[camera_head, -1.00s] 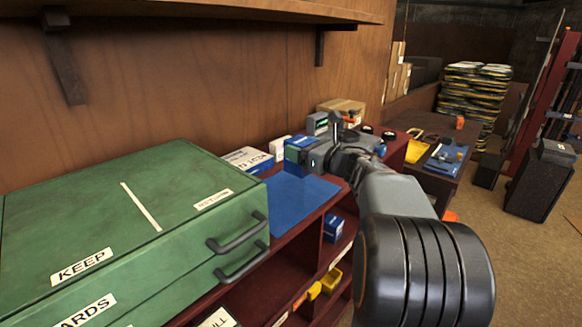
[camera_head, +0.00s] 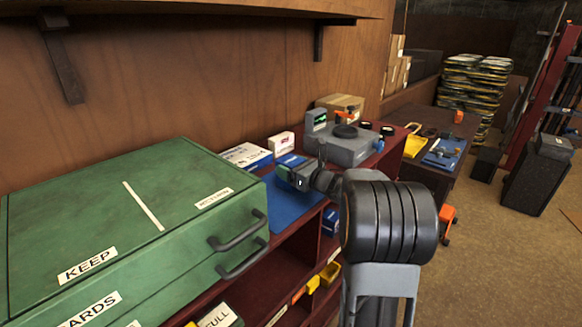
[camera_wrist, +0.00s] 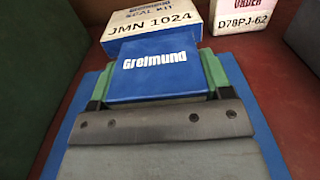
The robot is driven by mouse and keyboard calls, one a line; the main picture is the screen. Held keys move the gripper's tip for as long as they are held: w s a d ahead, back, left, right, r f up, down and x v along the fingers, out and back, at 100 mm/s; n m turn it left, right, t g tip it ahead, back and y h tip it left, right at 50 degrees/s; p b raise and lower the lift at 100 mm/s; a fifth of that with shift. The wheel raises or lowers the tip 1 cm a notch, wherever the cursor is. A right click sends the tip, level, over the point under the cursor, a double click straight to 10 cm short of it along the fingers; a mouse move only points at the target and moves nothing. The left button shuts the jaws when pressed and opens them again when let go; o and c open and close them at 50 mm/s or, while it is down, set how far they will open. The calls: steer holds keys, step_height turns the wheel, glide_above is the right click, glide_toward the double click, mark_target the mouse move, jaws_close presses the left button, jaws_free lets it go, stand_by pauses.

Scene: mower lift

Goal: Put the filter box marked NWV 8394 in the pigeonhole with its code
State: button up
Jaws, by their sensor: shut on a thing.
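My gripper (camera_head: 290,172) is shut on a blue filter box (camera_head: 292,160) above the blue mat (camera_head: 286,208) on the dark red shelf unit. In the wrist view the held box (camera_wrist: 157,70) shows a blue face with "Greimund" in white, between the green pads of my gripper (camera_wrist: 158,84). No code shows on that face, so I cannot tell if it is NWV 8394. Whether the box touches the mat is unclear. The pigeonholes (camera_head: 262,285) lie below the top. One holds a blue box (camera_head: 330,221); my arm hides part of them.
A white-and-blue seal kit box (camera_wrist: 153,22) marked JMN 1024 and a small white box (camera_wrist: 242,17) marked D78PJ-62 stand behind the mat. A green drawer case (camera_head: 120,225) stands left. A grey machine (camera_head: 342,146) stands beyond. Yellow bins (camera_head: 330,273) sit in lower pigeonholes.

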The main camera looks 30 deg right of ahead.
steer(key=shift+f+b, duration=0.15)
steer(key=shift+b, duration=0.15)
steer(key=o, duration=1.1)
